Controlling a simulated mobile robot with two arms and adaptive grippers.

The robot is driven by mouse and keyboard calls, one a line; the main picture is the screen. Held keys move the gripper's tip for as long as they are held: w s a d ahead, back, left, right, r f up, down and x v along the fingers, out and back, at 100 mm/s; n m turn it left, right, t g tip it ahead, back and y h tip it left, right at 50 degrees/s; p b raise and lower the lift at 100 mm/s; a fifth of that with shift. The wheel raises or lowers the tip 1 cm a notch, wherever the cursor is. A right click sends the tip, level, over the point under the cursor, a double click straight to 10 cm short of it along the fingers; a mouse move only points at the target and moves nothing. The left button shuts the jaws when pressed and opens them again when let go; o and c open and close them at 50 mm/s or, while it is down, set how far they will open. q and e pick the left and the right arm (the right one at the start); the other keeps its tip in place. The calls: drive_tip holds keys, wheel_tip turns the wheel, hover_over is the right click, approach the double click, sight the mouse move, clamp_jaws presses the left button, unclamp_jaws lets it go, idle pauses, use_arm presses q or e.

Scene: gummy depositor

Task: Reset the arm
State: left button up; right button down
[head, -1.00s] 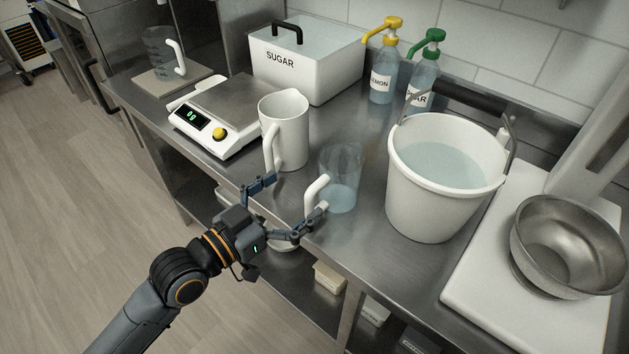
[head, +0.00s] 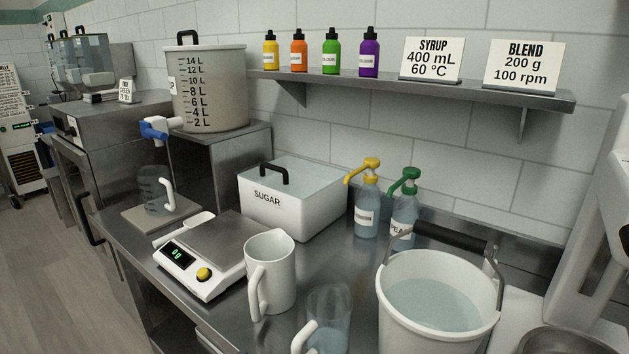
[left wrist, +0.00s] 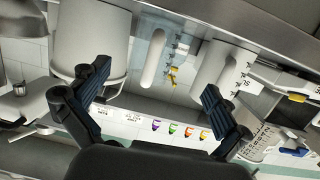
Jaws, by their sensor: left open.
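My left gripper (left wrist: 152,88) shows only in the left wrist view, where the picture is upside down. Its two fingers are wide apart with nothing between the tips. The handle of the clear jug (left wrist: 153,57) appears beyond the gap, apart from the fingers. The white bucket (left wrist: 95,35) is behind one finger and the white pitcher (left wrist: 212,72) behind the other. In the head view the clear jug (head: 328,312) stands on the counter between the white pitcher (head: 271,272) and the bucket (head: 438,330). Neither gripper is in the head view.
The scale (head: 198,262) reads 0 g beside the sugar box (head: 290,205). Yellow-topped (head: 367,205) and green-topped (head: 403,215) pump bottles stand at the wall. A shelf (head: 420,88) holds several colour bottles and two signs. A measuring jug (head: 152,190) sits under the tank's blue tap (head: 155,128).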

use_arm(q)
drive_tip(key=s+a+f+n+g+y, duration=0.3)
drive_tip(key=s+a+f+g+y, duration=0.25)
drive_tip(key=s+f, duration=0.35)
drive_tip(key=s+a+f+n+g+y, duration=0.35)
drive_tip(key=s+a+f, duration=0.25)
drive_tip(key=s+f, duration=0.3)
wheel_tip(320, 180, down, 25)
drive_tip(key=m+g, duration=0.1)
drive_tip(key=s+a+f+g, duration=0.1)
drive_tip(key=s+a+f, duration=0.2)
drive_tip(key=s+f, duration=1.4)
drive_tip(key=shift+s+y, duration=0.3)
drive_tip(key=shift+y, duration=0.1)
